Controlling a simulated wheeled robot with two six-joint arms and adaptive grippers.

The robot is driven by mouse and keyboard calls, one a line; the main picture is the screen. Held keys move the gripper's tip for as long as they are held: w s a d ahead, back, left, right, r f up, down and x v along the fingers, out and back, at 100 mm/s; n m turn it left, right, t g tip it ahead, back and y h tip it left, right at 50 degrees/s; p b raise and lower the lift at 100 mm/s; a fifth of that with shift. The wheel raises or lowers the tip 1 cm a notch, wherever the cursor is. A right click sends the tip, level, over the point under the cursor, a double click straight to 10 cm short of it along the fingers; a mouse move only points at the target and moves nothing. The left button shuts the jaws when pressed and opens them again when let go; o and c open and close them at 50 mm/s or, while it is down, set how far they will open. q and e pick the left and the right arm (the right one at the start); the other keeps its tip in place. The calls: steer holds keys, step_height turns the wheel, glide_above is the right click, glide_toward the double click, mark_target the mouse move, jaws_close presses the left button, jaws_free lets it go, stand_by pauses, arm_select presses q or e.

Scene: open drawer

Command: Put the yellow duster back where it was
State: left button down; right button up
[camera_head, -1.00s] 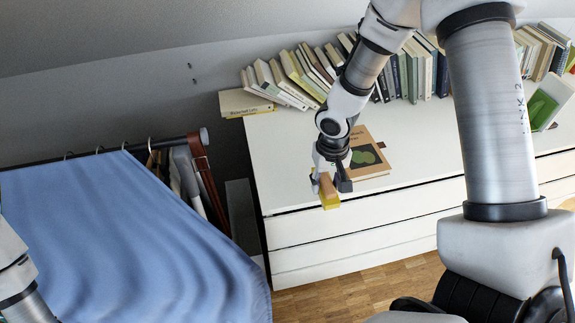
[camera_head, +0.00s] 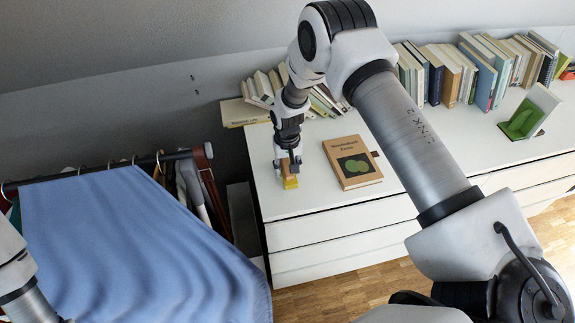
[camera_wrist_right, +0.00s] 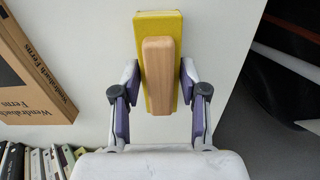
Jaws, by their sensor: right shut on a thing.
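The yellow duster (camera_head: 290,182) has a yellow pad and a wooden grip. My right gripper (camera_head: 287,163) is shut on it, over the left part of the white dresser top (camera_head: 310,202). In the right wrist view the duster (camera_wrist_right: 158,20) points away from me, its wooden grip between the two purple-padded fingers of the gripper (camera_wrist_right: 158,95). I cannot tell whether the pad touches the dresser top. My left arm (camera_head: 22,285) shows at the lower left edge, but its gripper is out of view.
A brown book (camera_head: 352,162) lies flat to the right of the duster; it also shows in the right wrist view (camera_wrist_right: 28,80). Several books (camera_head: 455,75) stand along the back. A green bookend (camera_head: 525,120) stands at right. A blue cloth (camera_head: 130,240) hangs at left.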

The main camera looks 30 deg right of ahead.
mark_target(287, 167)
steer(key=shift+f, duration=0.15)
steer(key=o, duration=1)
step_height(287, 167, up, 12)
steer(key=b, duration=0.2)
steer(key=shift+r+b, duration=0.25)
steer(key=shift+b, duration=0.1)
